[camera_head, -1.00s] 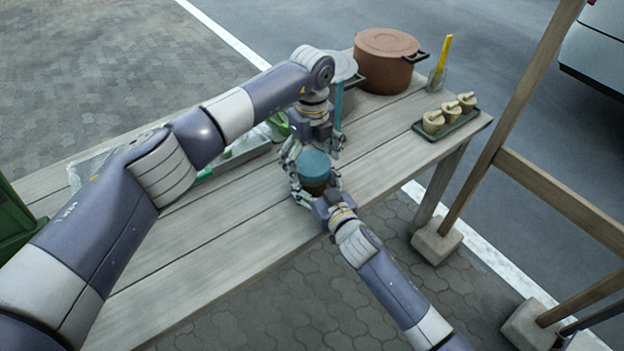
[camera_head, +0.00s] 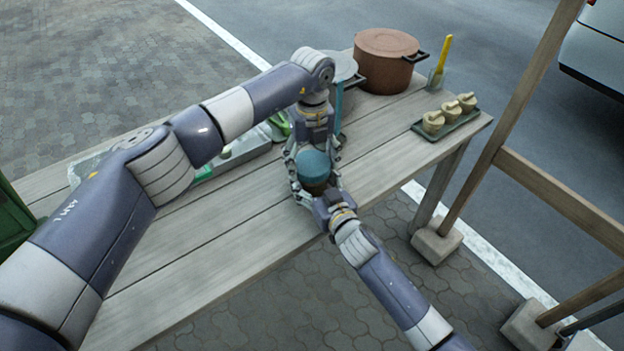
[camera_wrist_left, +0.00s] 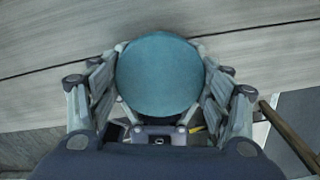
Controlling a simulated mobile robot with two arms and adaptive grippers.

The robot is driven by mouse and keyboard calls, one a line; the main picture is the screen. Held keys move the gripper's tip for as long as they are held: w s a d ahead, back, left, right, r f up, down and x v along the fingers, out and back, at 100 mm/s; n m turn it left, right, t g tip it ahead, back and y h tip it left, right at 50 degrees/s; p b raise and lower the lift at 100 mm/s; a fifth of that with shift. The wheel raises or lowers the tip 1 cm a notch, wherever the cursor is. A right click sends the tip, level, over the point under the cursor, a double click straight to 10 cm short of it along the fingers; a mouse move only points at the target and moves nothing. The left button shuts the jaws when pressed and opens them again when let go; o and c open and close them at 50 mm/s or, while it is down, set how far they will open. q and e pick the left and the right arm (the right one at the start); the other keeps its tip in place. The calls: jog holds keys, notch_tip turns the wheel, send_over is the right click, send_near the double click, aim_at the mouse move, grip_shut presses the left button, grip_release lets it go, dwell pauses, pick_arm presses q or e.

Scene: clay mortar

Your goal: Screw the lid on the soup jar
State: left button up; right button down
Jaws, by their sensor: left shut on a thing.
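The blue-teal round lid (camera_head: 314,165) sits on top of the soup jar (camera_head: 315,188), a brown body mostly hidden under the lid and behind fingers. The jar appears upright above the near edge of the table. My left gripper (camera_head: 312,160) comes from the far side and is shut on the lid. In the left wrist view the lid (camera_wrist_left: 159,77) fills the space between its two fingers (camera_wrist_left: 160,90). My right gripper (camera_head: 318,187) comes from the near side, with its fingers around the jar body below the lid. How tightly the lid is seated cannot be told.
The wooden table (camera_head: 210,240) is clear at its near left. A brown pot (camera_head: 385,62), a grey pot (camera_head: 347,85), a yellow-handled tool in a cup (camera_head: 437,70) and a tray (camera_head: 447,125) of small mortars stand toward the back right. A wooden post (camera_head: 520,100) rises at right.

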pick_arm(q)
jog(key=m, duration=0.5)
jog(key=shift+f, duration=0.1)
jog(key=m, duration=1.4)
jog(key=o, duration=1.2)
jog(key=shift+o, duration=0.2)
notch_tip(320, 180, up, 12)
